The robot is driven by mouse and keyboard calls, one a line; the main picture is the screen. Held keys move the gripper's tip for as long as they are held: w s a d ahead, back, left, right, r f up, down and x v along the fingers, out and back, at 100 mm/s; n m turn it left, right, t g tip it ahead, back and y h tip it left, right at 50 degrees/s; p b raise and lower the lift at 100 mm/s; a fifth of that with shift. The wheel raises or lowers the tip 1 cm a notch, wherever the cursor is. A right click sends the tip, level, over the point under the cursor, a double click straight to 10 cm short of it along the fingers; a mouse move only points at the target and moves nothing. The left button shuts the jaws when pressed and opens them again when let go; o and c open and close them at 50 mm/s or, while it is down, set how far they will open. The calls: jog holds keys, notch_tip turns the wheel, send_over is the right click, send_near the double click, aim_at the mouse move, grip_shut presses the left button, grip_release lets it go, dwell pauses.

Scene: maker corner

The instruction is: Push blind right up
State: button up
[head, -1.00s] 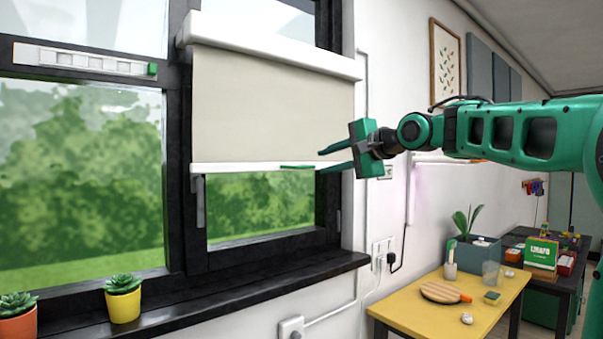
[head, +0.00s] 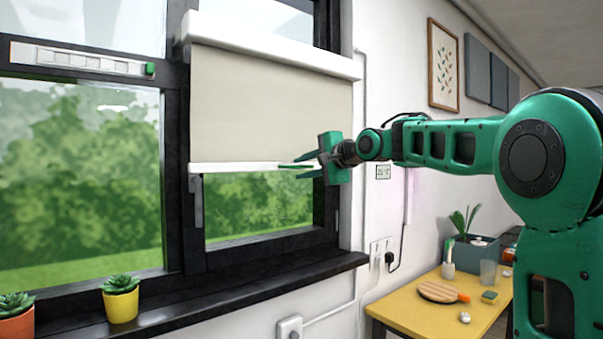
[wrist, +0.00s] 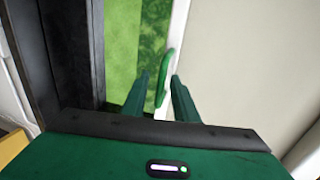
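The right blind (head: 270,105) is a beige roller shade hanging partway down the right window. A white bottom bar (head: 225,168) runs along its lower edge, with a green pull tab (head: 290,167) on it. My gripper (head: 296,168) is open at the tab, one finger above it and one below. In the wrist view, the tab (wrist: 165,78) lies between the tips of my gripper (wrist: 157,85), with a gap to the left finger. The right finger is close to it; contact cannot be told. The white bar (wrist: 176,40) shows beside the tab.
Two potted succulents (head: 121,300) stand on the dark sill (head: 220,298). A yellow table (head: 420,315) with small items is at lower right. The space below the bar is clear.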

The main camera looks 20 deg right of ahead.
grip_shut()
jog(key=shift+d, duration=0.1)
dwell(1.2)
